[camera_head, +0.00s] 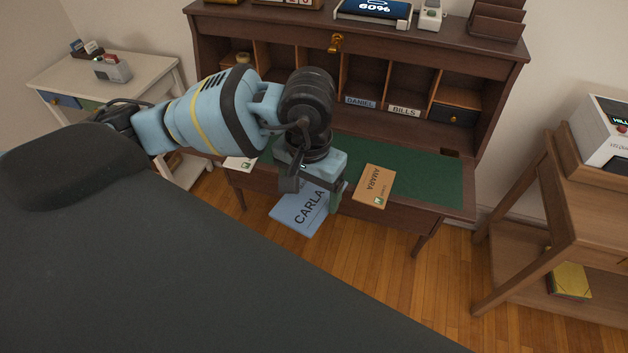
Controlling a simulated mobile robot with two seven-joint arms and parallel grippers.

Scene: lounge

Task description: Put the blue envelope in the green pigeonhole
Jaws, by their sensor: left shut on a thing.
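The blue envelope (295,217), marked CARLA, is in the head view below the front edge of the desk's green writing surface. My left gripper (316,188) is shut on its upper part and holds it tilted in the air, over the floor in the picture. The pigeonholes stand in a row at the back of the brown desk (460,203). Two labels are readable: DANIEL (360,102) and BILLS (404,111). I cannot make out a green pigeonhole; my left arm hides part of the row. My right gripper is not in view.
A white envelope (240,163) lies at the left. A small dark drawer (453,114) is at the row's right end. A wooden side table (560,200) stands right.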

